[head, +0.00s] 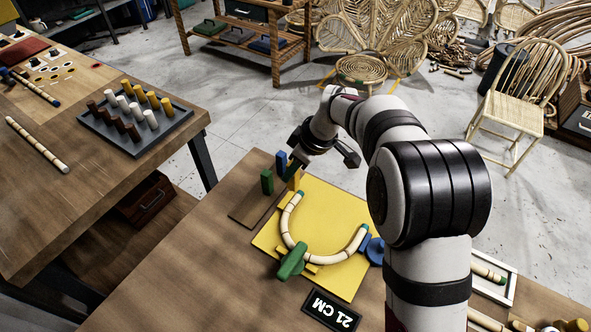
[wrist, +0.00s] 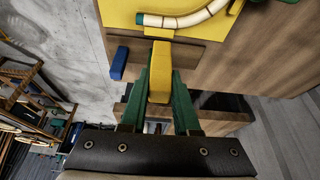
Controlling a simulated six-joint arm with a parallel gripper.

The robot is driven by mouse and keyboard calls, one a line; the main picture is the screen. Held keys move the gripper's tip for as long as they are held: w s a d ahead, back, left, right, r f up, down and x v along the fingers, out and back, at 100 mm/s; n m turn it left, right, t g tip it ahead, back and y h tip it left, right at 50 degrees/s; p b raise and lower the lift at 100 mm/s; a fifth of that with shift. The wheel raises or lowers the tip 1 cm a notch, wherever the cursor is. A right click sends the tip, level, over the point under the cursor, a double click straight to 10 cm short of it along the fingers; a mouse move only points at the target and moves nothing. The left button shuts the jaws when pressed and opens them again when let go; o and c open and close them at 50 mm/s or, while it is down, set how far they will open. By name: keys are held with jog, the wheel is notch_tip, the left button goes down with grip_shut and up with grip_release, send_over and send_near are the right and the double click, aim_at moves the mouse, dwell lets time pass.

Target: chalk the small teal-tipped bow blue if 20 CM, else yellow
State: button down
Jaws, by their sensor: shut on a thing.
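The small bow (head: 287,232), a pale bent rattan piece with teal tips, lies curved on a yellow board (head: 335,202). One teal tip (wrist: 139,19) shows at the top of the wrist view. A dark sign (head: 331,310) beside the board reads 21 CM, upside down. My gripper (head: 296,168) is shut on a yellow chalk block (wrist: 160,72), held upright between green fingers near the brown chalk strip (wrist: 190,53). I cannot tell whether its lower end touches the strip.
The left table holds a grey peg tray (head: 165,131) and a straight rattan stick (head: 36,145). A white-rimmed tray (head: 511,285) lies right of my arm.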

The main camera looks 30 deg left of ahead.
aim_at(292, 188)
jog(key=shift+w+a+f, duration=0.25)
jog(key=shift+a+f, duration=0.05)
jog(key=shift+f, duration=3)
jog(key=shift+f, duration=0.6)
jog(key=shift+r, duration=3.6)
jog(key=shift+d, duration=0.1)
